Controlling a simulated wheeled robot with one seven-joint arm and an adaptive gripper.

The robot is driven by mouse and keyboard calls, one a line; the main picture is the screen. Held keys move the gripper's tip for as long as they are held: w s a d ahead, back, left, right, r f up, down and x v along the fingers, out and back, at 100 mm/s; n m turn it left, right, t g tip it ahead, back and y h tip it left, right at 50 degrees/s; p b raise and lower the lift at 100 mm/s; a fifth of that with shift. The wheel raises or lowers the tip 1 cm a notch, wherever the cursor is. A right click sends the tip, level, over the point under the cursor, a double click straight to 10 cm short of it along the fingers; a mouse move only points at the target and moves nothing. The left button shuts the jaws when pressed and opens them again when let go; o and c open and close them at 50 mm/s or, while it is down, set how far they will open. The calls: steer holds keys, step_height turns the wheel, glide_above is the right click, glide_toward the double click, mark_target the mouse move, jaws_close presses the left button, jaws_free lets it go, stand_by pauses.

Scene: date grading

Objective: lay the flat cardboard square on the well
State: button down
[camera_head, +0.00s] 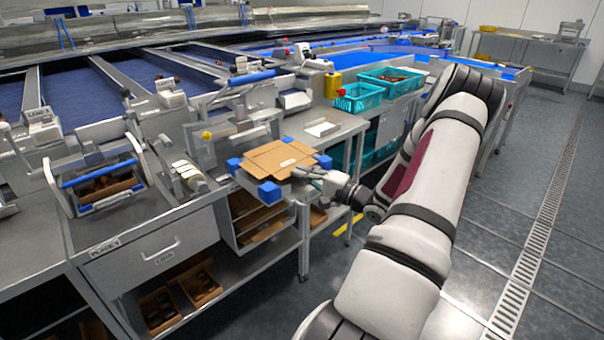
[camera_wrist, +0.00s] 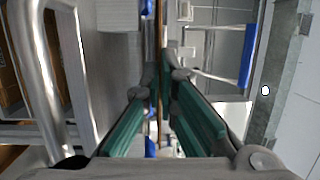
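The flat cardboard square (camera_head: 282,158), brown with fold lines, lies roughly level over the well at the near end of the metal side table. Blue corner blocks of the well (camera_head: 269,192) show around its left, front and right sides; its middle is hidden under the card. I cannot tell whether the card rests on the blocks or hovers just above them. My gripper (camera_head: 304,174) is at the card's near right edge. In the wrist view the card (camera_wrist: 158,45) is edge-on, a thin brown line between the green-padded fingers of my gripper (camera_wrist: 160,85), which look closed on it.
A white flat item (camera_head: 321,128) lies on the table (camera_head: 348,124) behind the card. A metal stand with a yellow knob (camera_head: 207,135) is close on the left. Open floor lies to the right.

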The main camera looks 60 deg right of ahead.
steer(key=shift+f, duration=0.5)
stand_by(0.4)
steer(key=c, duration=1.7)
jaws_free()
steer(key=shift+s+a+f, duration=0.15)
steer(key=shift+a+f, duration=0.05)
steer(key=shift+f, duration=0.65)
steer(key=shift+s, duration=0.1)
steer(key=shift+s+a+r+p, duration=0.1)
steer(key=shift+s+a+p, duration=0.15)
steer(key=shift+s+p, duration=0.9)
steer(key=shift+s+a+r+p, duration=0.1)
steer(key=shift+s+a+p, duration=0.15)
steer(key=shift+s+p, duration=0.85)
steer(key=shift+s+a+r+p, duration=0.1)
steer(key=shift+s+a+p, duration=0.15)
steer(key=shift+s+p, duration=0.85)
steer(key=shift+s+r, duration=0.1)
steer(key=shift+s, duration=0.25)
